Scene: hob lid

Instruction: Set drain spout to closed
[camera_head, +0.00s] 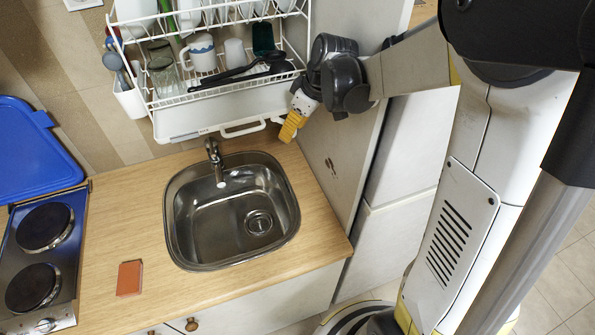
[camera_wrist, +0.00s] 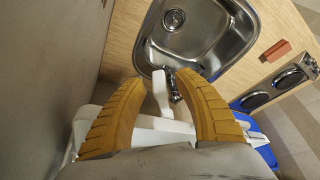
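A white drip tray (camera_head: 195,118) sits under the white wire dish rack, above the back of the counter. A white loop-like part, which may be the drain spout (camera_head: 243,129), hangs at its front edge. My gripper (camera_head: 292,126) is beside the tray's right end. In the wrist view my gripper (camera_wrist: 164,78) has its two yellow fingers apart. A narrow white piece (camera_wrist: 159,92) shows between them, touching neither finger clearly; I cannot tell whether it is the spout. Part of the white tray (camera_wrist: 160,131) lies behind the fingers.
A steel sink (camera_head: 235,215) with a faucet (camera_head: 214,160) is below. A tall panel (camera_head: 335,165) stands close to my gripper's right. Dishes fill the rack (camera_head: 145,75). A hob (camera_head: 45,255), blue lid (camera_head: 35,150) and orange block (camera_head: 130,278) are left.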

